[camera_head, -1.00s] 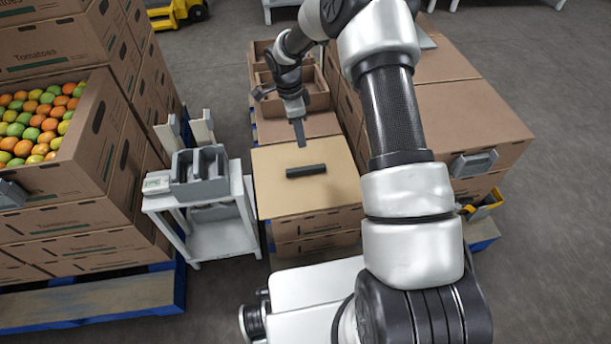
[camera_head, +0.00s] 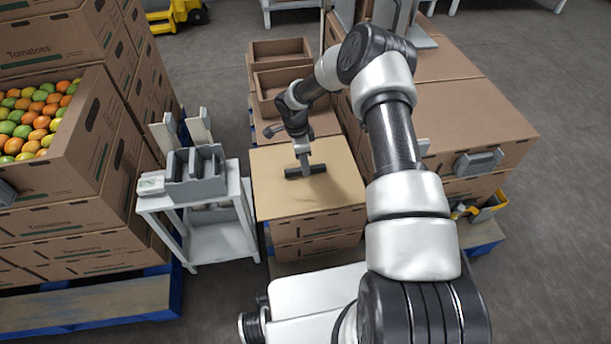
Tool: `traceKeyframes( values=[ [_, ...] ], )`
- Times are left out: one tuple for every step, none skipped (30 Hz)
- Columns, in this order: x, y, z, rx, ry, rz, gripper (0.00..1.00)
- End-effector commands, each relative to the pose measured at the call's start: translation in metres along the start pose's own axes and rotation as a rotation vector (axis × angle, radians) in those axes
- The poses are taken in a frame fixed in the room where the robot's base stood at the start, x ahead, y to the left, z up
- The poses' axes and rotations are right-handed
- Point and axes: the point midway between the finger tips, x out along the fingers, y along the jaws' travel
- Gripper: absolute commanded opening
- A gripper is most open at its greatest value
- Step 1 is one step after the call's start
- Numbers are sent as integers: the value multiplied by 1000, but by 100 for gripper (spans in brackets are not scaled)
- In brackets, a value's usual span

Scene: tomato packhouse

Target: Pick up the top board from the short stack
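The top board (camera_head: 280,198) is a flat tan sheet lying level on a short stack of cardboard boxes (camera_head: 318,223) in the middle of the view. A dark bar (camera_head: 292,173), like a handle, lies across the middle of the board. My gripper (camera_head: 304,166) points down at the bar and meets or overlaps it in this view. The fingers are small and dark against the bar, so I cannot tell whether they are open or shut on it.
A white stand (camera_head: 222,235) with grey holders is left of the stack. Tall tomato boxes (camera_head: 60,211) rise at far left. Open empty boxes (camera_head: 280,48) stand behind. A larger box stack (camera_head: 480,115) is at right, beside my arm. Grey floor shows between.

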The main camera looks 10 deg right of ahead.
Motion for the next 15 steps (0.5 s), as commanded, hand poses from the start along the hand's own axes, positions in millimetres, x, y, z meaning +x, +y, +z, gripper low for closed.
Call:
traceKeyframes(
  values=[
    [11,0,0,2,-1,2,39],
    [14,0,0,2,-1,1,39],
    [18,0,0,1,-1,1,39],
    [20,0,0,0,0,1,39],
    [21,0,0,0,0,1,39],
    [22,0,0,0,0,1,39],
    [22,0,0,0,0,0,39],
    [22,0,0,0,0,0,39],
    [22,0,0,0,0,0,39],
    [22,0,0,0,1,0,39],
    [22,0,0,0,1,0,39],
    [22,0,0,0,1,0,39],
    [22,0,0,0,1,0,37],
    [22,0,0,0,1,0,32],
    [22,0,0,0,1,0,26]
  ],
)
